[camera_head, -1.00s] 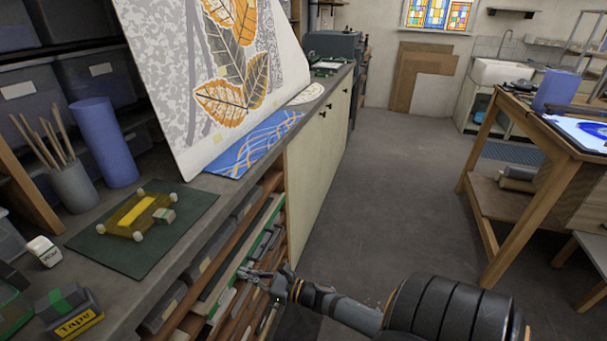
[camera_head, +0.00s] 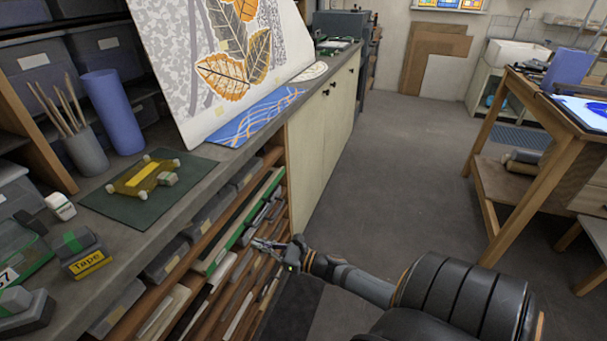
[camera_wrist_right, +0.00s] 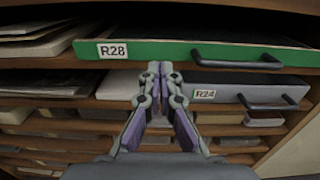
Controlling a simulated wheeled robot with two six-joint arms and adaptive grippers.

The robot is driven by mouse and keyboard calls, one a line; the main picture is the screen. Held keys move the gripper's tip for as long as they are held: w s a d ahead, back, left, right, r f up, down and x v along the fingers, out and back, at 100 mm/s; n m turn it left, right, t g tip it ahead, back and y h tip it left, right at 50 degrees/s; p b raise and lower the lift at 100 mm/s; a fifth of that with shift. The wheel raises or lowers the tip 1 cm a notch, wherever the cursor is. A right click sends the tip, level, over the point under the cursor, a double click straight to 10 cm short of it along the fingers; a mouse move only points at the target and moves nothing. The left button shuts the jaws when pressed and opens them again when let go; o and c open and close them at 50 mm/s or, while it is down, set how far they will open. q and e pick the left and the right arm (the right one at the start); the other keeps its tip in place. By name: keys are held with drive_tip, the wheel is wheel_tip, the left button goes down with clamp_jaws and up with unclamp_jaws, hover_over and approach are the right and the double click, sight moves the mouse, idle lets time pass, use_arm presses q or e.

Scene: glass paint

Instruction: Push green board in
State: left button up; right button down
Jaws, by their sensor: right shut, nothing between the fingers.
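The green board (camera_wrist_right: 150,52), labelled R28 and fitted with a dark handle (camera_wrist_right: 235,58), lies in a wooden rack under the counter. Its green front edge also shows in the head view (camera_head: 214,262). My right gripper (camera_head: 256,243) is shut and empty in front of the rack. In the right wrist view its fingertips (camera_wrist_right: 160,68) overlap the lower edge of the green front, left of the handle. I cannot tell whether they touch it. My left gripper is not in view.
A grey board (camera_wrist_right: 222,94) labelled R24 with its own handle sits just below, near my right fingers. More shelves with boards and sheets lie beneath. The counter above holds a tape box (camera_head: 86,257) and a dark green mat (camera_head: 120,213). The floor (camera_head: 400,170) to the right is clear.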

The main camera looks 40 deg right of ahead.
drive_tip(key=p+v, duration=0.2)
drive_tip(key=v, duration=0.6)
drive_tip(key=s+d+f+m+g+h+p, duration=0.2)
drive_tip(key=s+d+f+m+h, duration=0.1)
drive_tip(key=f+m, duration=0.4)
drive_tip(key=s+d+f+m+g+h+p, duration=0.1)
drive_tip(key=s+d+f+m+g+h, duration=0.15)
drive_tip(key=f+m, duration=0.45)
drive_tip(key=s+d+f+m+g+h+p, duration=0.2)
drive_tip(key=s+f+m+h, duration=0.1)
drive_tip(key=f+m, duration=0.4)
use_arm(q)
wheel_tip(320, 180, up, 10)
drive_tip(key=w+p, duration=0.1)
drive_tip(key=p, duration=0.1)
drive_tip(key=shift+p, duration=0.3)
use_arm(e)
drive_tip(key=s+a+f+m+g, duration=0.3)
drive_tip(key=s+a+f+m, duration=0.1)
drive_tip(key=s+m, duration=0.2)
drive_tip(key=s+a+f+m+g, duration=0.3)
drive_tip(key=s+a+f+m, duration=0.1)
drive_tip(key=s+m, duration=0.3)
drive_tip(key=s+a+f+m+g, duration=0.3)
drive_tip(key=s+a+f+m, duration=0.1)
drive_tip(key=s, duration=0.5)
drive_tip(key=shift+s+f+m, duration=0.4)
drive_tip(key=shift+f+m, duration=0.5)
drive_tip(key=shift+m, duration=0.3)
